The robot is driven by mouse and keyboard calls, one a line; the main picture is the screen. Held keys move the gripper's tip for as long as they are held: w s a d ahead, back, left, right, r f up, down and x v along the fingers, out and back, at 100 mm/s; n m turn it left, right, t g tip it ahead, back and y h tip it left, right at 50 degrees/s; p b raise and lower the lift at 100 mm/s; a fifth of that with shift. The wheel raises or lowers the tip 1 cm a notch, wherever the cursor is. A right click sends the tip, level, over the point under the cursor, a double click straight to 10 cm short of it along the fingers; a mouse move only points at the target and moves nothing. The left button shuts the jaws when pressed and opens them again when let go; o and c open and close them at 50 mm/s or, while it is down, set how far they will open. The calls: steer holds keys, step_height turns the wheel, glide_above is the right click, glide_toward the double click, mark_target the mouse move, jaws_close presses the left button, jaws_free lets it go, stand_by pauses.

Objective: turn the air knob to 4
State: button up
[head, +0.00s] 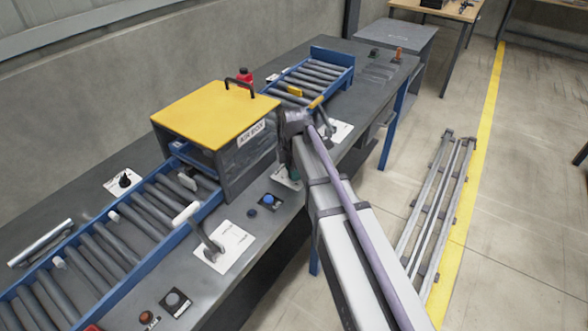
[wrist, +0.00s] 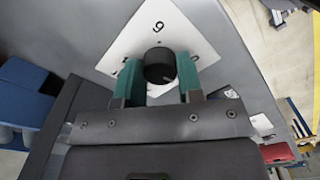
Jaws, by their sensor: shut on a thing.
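The black round knob (wrist: 158,65) stands on a white dial plate (wrist: 190,38) in the wrist view. A digit that looks like a 9, or a 6 upside down, shows on the plate beyond the knob. Other marks are partly covered by my fingers, and I cannot read the knob's pointer. My gripper (wrist: 160,78) is shut on the knob, with one green finger on each side. In the head view, my arm hides the knob; a bit of the plate (head: 283,180) shows beside the green of my gripper (head: 294,174).
A yellow-topped machine box (head: 215,112) stands just left of my arm. A blue roller conveyor (head: 133,275) runs through it. A lever plate (head: 224,246), a blue button (head: 268,200) and another white plate (head: 341,130) are nearby on the bench. Metal rails (head: 437,215) lie on the floor.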

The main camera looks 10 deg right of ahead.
steer(key=m, duration=1.4)
steer(key=shift+m, duration=0.3)
steer(key=m, duration=0.3)
steer(key=shift+m, duration=0.3)
steer(key=m, duration=0.3)
steer(key=shift+m, duration=0.3)
steer(key=m, duration=0.6)
steer(key=shift+m, duration=0.3)
